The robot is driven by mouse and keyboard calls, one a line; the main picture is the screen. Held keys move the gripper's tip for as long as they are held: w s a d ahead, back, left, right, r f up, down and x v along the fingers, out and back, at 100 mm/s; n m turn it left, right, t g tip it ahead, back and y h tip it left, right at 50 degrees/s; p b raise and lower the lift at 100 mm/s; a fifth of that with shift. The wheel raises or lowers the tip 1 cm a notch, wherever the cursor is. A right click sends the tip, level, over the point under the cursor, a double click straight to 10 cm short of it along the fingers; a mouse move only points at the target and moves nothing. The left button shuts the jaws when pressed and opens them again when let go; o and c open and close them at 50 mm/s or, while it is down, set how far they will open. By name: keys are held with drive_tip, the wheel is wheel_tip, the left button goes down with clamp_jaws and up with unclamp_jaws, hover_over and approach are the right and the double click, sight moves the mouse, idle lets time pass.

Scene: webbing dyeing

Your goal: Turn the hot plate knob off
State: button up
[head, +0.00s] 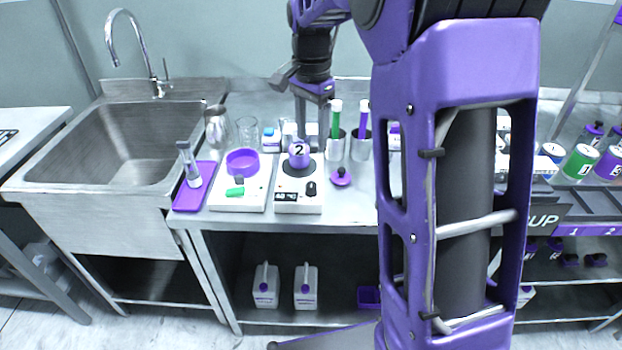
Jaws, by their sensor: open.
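The hot plate (288,207) is a white box on the steel bench, with a dark round heating top. Its black knob (310,188) is at the front right, beside a small dark display (286,196) that seems to read about 40. The knob's exact setting is too small to tell. A purple and white vessel marked 2 (299,160) stands on the heating top. My gripper (303,122) points down above and behind this vessel, apart from the knob. It is open, and its fingertips are partly hidden by the vessel.
A white device (257,198) with a purple dish (242,162) stands just left of the hot plate. A purple knobbed lid (341,177) lies to its right. Metal cups (361,145) with green and purple tubes stand behind. A sink (115,150) is at left. My arm hides the bench's right part.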

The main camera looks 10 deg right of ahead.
sight(311, 184)
wheel_tip(311, 184, down, 13)
drive_tip(key=shift+r+b, duration=0.2)
drive_tip(key=shift+b, duration=0.6)
clamp_jaws()
